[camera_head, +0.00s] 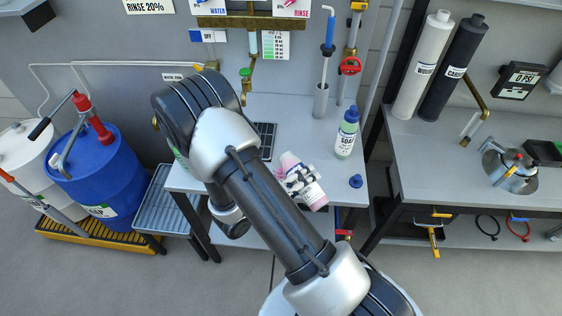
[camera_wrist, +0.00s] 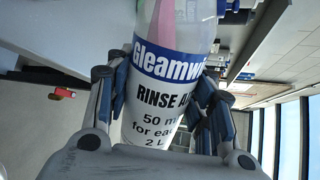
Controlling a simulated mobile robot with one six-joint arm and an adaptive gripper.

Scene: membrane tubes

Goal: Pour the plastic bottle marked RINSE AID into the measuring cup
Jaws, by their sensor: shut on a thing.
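The RINSE AID bottle (camera_head: 313,194) is pink with a pale label and lies tilted over the bench in the head view, its upper end toward the upper left. In the wrist view its label (camera_wrist: 160,85) reads "Gleamwi…" and "RINSE A…", with a clear wall and a pink area above it. My gripper (camera_head: 299,180) is shut around the bottle's middle. Its two fingers (camera_wrist: 160,105) sit on either side of the label. I cannot make out the measuring cup; a faint pinkish patch beside the bottle is too small to identify, and my arm hides part of the bench.
A green-labelled SOAP bottle (camera_head: 346,134) with a blue top stands right of my gripper. A blue cap (camera_head: 356,181) lies on the bench (camera_head: 340,199) near its front right. A dark panel (camera_head: 266,139) lies behind. Pipes and a metal cylinder (camera_head: 321,101) stand at the back.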

